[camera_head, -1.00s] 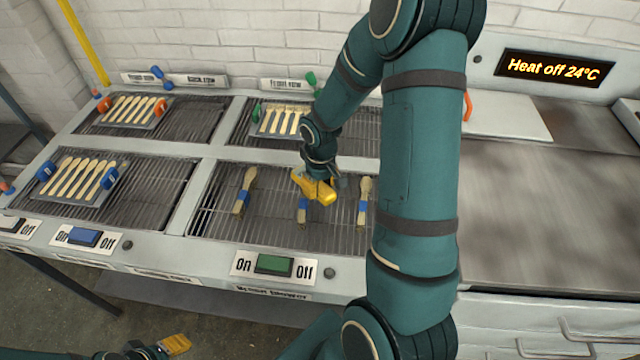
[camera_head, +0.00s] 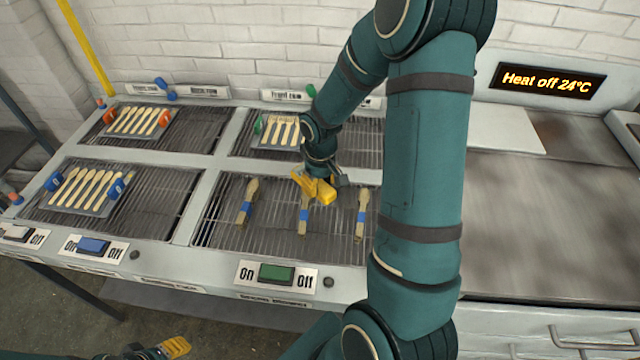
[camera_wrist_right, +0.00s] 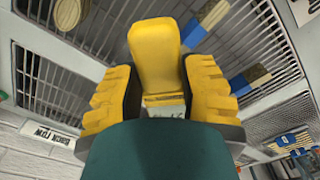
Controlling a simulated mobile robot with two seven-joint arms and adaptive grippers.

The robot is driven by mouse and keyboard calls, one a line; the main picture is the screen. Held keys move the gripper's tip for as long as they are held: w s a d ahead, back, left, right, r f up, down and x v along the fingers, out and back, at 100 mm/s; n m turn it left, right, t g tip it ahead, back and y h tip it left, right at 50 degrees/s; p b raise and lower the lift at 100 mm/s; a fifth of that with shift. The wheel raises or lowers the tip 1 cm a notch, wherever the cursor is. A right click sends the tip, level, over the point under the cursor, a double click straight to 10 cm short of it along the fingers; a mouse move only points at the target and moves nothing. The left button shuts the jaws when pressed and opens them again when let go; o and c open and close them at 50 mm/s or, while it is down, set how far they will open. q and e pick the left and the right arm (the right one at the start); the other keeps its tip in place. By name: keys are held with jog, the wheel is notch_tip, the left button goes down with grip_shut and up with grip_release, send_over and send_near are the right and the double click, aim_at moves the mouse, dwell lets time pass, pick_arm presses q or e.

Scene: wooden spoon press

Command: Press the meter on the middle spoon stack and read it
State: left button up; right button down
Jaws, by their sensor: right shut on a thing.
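My right gripper (camera_head: 318,186) is shut on the yellow meter (camera_wrist_right: 155,50), over the front right grill bay. Three wooden spoon stacks with blue bands lie there: a left stack (camera_head: 248,203), the middle stack (camera_head: 304,216) and a right stack (camera_head: 361,214). The meter overlaps the upper part of the middle stack in the head view; I cannot tell whether they touch. The wrist view shows a banded stack (camera_wrist_right: 208,24) beside the meter. No meter reading is legible. My left gripper (camera_head: 174,347) is at the bottom edge, away from the grill; its opening is unclear.
Racks of spoons stand in the front left bay (camera_head: 90,190), back left bay (camera_head: 140,122) and back right bay (camera_head: 280,131). A green switch (camera_head: 276,273) is on the front rail. The display (camera_head: 547,81) reads "Heat off 24°C". The right counter (camera_head: 540,215) is clear.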

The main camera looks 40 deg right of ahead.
jog(key=shift+r+p, duration=0.4)
jog(key=shift+r, duration=0.35)
dwell(0.5)
